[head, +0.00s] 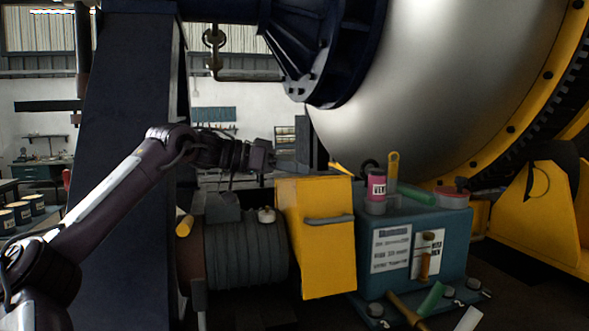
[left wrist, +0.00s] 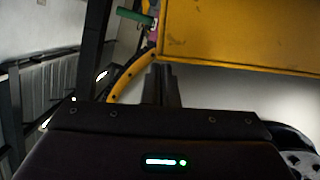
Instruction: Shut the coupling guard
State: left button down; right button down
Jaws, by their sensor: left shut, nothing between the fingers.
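The yellow coupling guard (head: 318,262) sits between a grey ribbed motor and a teal housing in the head view. It has a grey bar handle (head: 328,220) across its front face. I cannot tell how far it stands open. My left gripper (head: 312,163) reaches in from the left just above the guard's top edge, its fingers shut and empty. In the left wrist view the closed fingers (left wrist: 160,84) point toward the lower left edge of the yellow guard panel (left wrist: 240,35). Contact cannot be made out. My right gripper is in neither view.
The ribbed motor (head: 245,255) is left of the guard. The teal housing (head: 440,240) on the right carries a pink-labelled can (head: 377,186), a green cylinder (head: 416,194) and a yellow tool (head: 393,172). A dark column (head: 125,200) stands behind my left arm. The big steel drum (head: 440,90) rises behind.

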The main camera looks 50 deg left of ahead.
aim_at(296, 190)
pick_arm(q)
jog(key=shift+d, duration=0.1)
jog(key=shift+m+y, duration=0.3)
jog(key=shift+m, duration=0.6)
jog(key=f+b, duration=0.4)
jog(key=b, duration=0.1)
jog(key=shift+s+d+f, duration=0.15)
jog(key=shift+s+d, duration=0.1)
jog(key=shift+d, duration=0.1)
jog(key=shift+f+m+t+b, duration=0.3)
jog(key=shift+f+b, duration=0.1)
jog(key=shift+b, duration=0.1)
jog(key=shift+r+p, duration=0.25)
jog(key=shift+p, duration=0.1)
notch_tip(296, 190, up, 3)
jog(key=p, duration=0.4)
jog(key=shift+r, duration=0.15)
jog(key=b+v, duration=0.4)
jog(key=v, duration=0.6)
jog(key=shift+r, duration=0.35)
